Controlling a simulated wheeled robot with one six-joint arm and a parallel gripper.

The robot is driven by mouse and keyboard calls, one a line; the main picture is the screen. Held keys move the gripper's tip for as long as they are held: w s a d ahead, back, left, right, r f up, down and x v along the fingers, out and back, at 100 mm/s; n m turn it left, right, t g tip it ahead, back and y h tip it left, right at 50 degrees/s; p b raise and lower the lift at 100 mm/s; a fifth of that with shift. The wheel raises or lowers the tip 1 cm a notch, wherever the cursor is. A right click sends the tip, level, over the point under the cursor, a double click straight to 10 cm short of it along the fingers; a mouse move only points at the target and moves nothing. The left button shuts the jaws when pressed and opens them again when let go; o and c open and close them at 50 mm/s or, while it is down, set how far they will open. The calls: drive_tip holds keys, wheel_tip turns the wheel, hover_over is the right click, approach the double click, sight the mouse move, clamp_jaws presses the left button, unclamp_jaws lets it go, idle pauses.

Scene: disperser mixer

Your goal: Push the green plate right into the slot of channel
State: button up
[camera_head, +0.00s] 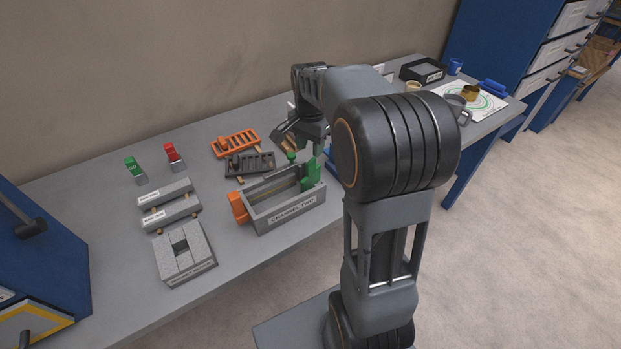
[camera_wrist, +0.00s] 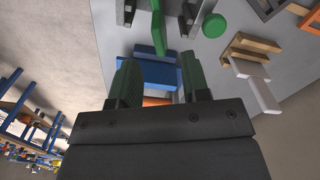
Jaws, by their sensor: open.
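The grey channel box (camera_head: 285,214), with a label on its front, sits on the table. The green plate (camera_head: 312,174) stands upright at the right end of the box, and an orange plate (camera_head: 239,207) is at its left end. How deep the green plate sits in its slot I cannot tell. In the wrist view the green plate (camera_wrist: 158,27) appears edge-on just beyond the fingertips. My gripper (camera_wrist: 160,62) is open with nothing between its fingers. In the head view my gripper (camera_head: 302,134) is behind and above the box, partly hidden by my arm.
A round green knob (camera_head: 291,156) is behind the box, near an orange rack (camera_head: 235,143) and a dark rack (camera_head: 250,163). A blue block (camera_wrist: 150,70) shows beyond my fingers. Grey blocks (camera_head: 184,254) lie left of the box.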

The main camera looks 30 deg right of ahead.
sight(311, 161)
drive_tip(key=shift+d+f, duration=0.1)
drive_tip(key=shift+f, duration=3.75)
drive_tip(key=shift+c, duration=0.2)
clamp_jaws()
